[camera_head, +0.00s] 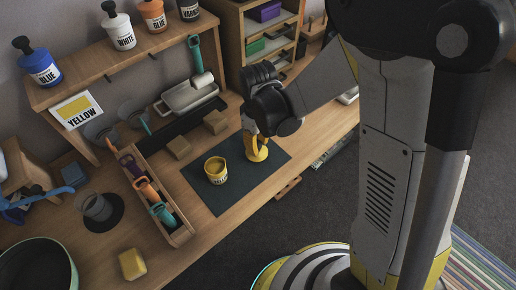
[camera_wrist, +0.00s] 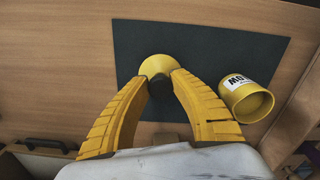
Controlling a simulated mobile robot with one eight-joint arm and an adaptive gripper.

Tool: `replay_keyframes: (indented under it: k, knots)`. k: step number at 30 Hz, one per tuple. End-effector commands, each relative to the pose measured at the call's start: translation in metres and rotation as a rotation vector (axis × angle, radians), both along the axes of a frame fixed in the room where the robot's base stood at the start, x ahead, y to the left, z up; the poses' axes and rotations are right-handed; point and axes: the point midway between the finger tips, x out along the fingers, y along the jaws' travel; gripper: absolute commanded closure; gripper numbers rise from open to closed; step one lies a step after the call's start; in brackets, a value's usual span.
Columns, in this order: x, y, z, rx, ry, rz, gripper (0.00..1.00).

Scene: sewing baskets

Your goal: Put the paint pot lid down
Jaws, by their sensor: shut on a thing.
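The yellow paint pot (camera_head: 216,170) stands open-topped on the dark mat (camera_head: 207,194). In the wrist view the pot (camera_wrist: 248,103) is to the right of my gripper, with a white label on its side. My gripper (camera_wrist: 160,79) is shut on the yellow paint pot lid (camera_wrist: 158,63), with its two yellow fingers at the lid's near side. In the head view my gripper (camera_head: 254,146) points down over the far right part of the mat, beside the pot. The lid is low over or touching the mat; I cannot tell which.
A wooden box of colourful-handled tools (camera_head: 160,205) lies left of the mat. Small wooden blocks (camera_head: 179,147) sit behind it. A shelf (camera_head: 120,55) with several labelled bottles runs along the back. The mat between pot and front edge is clear.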

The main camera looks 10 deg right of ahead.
Motion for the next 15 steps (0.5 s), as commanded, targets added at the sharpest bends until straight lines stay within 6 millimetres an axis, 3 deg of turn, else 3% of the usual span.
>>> replay_keyframes:
  k: [2,12,13,15]
  knots:
    - [0.0001,-0.0001,-0.0122,0.000,0.000,0.000,0.91]
    - [0.0000,-0.0004,-0.0140,0.000,0.000,0.000,0.91]
    - [0.0000,-0.0004,-0.0142,0.000,0.000,0.000,0.70]
    - [0.0000,-0.0004,-0.0130,0.000,0.000,0.000,0.53]
